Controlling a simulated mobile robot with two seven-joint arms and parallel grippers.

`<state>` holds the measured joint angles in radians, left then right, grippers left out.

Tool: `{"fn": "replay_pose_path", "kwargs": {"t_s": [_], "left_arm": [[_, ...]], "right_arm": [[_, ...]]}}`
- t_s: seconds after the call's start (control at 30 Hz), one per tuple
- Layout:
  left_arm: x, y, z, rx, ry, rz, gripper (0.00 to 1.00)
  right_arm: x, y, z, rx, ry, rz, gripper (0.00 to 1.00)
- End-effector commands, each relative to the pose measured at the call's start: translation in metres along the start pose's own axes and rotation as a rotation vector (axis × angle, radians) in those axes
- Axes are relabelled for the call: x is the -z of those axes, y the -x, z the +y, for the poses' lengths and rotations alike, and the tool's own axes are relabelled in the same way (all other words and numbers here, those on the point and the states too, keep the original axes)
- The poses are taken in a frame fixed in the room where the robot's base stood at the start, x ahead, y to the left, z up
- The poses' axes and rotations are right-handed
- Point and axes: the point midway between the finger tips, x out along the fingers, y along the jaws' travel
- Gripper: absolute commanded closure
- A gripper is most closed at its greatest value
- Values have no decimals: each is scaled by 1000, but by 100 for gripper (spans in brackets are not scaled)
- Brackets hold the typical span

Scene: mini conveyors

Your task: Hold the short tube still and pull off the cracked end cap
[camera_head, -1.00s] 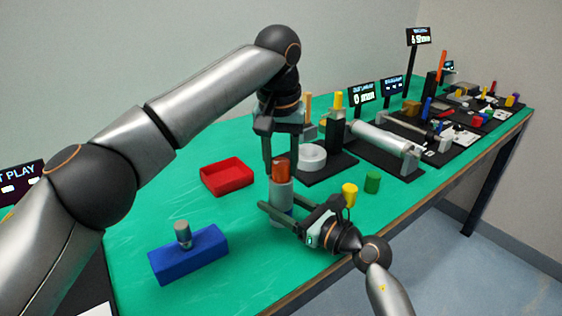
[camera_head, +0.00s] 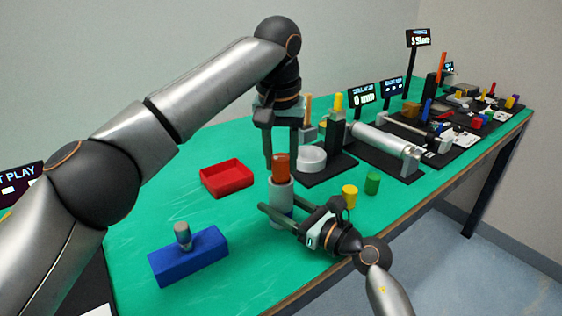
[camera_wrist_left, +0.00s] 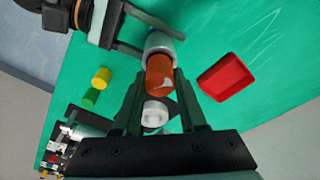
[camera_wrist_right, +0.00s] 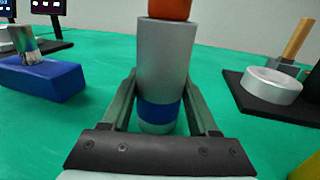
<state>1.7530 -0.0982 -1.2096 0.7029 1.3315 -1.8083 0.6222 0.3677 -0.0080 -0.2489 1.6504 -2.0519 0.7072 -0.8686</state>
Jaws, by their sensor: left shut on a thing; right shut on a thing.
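The short grey tube (camera_head: 281,196) stands upright on the green table and has a blue band (camera_wrist_right: 160,116) low down. The orange-red end cap (camera_head: 281,168) sits at its top, still meeting the tube's rim. A pale mark shows on the cap in the left wrist view (camera_wrist_left: 160,80). My left gripper (camera_head: 281,160) points down from above and is shut on the cap, one finger on each side. My right gripper (camera_head: 278,214) reaches in low from the right and is shut on the tube near the blue band (camera_wrist_right: 160,105).
A red tray (camera_head: 227,190) lies to the left. A blue block (camera_head: 188,268) with a grey cylinder (camera_head: 183,236) is at front left. Yellow (camera_head: 350,190) and green (camera_head: 372,183) cylinders stand to the right. A white ring (camera_head: 312,157) on a black base is behind.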

Motion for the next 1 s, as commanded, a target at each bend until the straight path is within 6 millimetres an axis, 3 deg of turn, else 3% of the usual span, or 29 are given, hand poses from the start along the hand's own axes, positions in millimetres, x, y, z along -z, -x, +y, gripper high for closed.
{"fn": "replay_pose_path", "kwargs": {"t_s": [0.03,0.5,0.87,0.9,1.0], "left_arm": [[0,2,0,0,0,1,100],[4,26,0,0,1,0,100],[4,29,0,1,0,-1,100],[4,29,0,1,0,-1,100],[4,29,0,0,0,-1,100]], "right_arm": [[10,0,1,-5,-4,21,100],[10,0,2,-5,-4,21,100],[10,0,2,-5,-4,21,100],[10,0,2,-5,-4,21,38],[9,0,1,-4,-5,18,27]]}}
